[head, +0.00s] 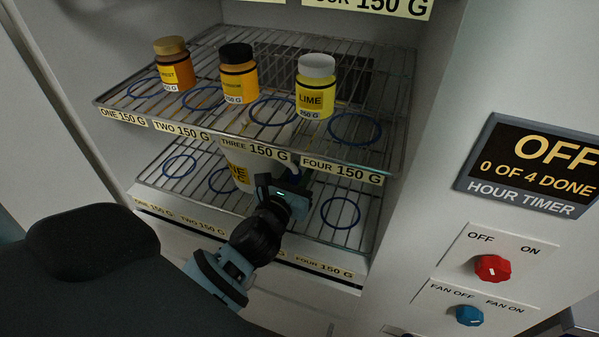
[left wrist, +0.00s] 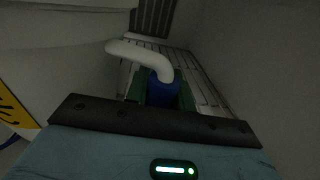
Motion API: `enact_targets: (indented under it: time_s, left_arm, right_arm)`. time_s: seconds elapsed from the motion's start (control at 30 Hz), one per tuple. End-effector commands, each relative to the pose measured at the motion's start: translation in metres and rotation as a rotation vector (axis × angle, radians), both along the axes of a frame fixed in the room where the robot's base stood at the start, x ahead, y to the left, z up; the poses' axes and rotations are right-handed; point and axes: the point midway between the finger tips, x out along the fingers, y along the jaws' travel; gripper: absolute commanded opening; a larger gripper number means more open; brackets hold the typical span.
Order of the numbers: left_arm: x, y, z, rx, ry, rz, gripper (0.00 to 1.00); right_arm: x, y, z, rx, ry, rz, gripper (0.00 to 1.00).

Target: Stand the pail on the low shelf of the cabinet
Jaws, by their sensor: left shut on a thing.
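The pail (head: 237,158) is a pale vessel with a yellow label, inside the cabinet over the low shelf (head: 312,230). The upper shelf's front strip and my gripper hide much of it. My left gripper (head: 291,178) reaches in between the two shelves. In the left wrist view its fingers are shut on the blue grip of the pail's white curved handle (left wrist: 146,52). The pail's pale side (left wrist: 60,58) and part of its yellow label show at the left there. I cannot tell whether the pail's base touches the shelf. My right gripper is not in view.
The upper wire shelf (head: 215,118) is close above my gripper and bears an orange jar (head: 172,70), an amber jar (head: 239,78) and a yellow lime jar (head: 315,92). Blue rings mark both shelves. A timer panel (head: 530,165), red knob (head: 492,268) and blue knob (head: 469,315) are at the right.

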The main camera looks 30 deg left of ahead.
Motion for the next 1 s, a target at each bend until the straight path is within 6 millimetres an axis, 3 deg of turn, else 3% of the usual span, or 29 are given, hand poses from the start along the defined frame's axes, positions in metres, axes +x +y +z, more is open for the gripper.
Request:
enact_targets:
  time_s: [0.13,0.17,0.3,0.67,0.87,1.0]
  left_arm:
    - [0.0,0.0,-0.002,0.001,-0.002,0.0,0.0]
    - [0.0,0.0,-0.003,0.0,0.0,0.0,0.27]
    - [0.0,0.0,-0.002,0.0,0.0,0.0,0.45]
    - [0.0,0.0,0.002,0.0,-0.001,0.0,0.46]
    - [-0.025,-0.004,-0.001,-0.001,0.003,0.0,0.46]
    - [-0.052,-0.008,-0.002,-0.002,0.005,0.0,0.46]
  right_arm:
    - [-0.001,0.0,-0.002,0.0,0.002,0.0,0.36]
    - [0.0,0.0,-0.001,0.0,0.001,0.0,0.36]
    - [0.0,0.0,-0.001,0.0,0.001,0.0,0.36]
    - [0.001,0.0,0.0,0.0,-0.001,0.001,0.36]
    - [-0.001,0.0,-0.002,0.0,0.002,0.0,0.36]
    - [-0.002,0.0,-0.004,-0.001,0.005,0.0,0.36]
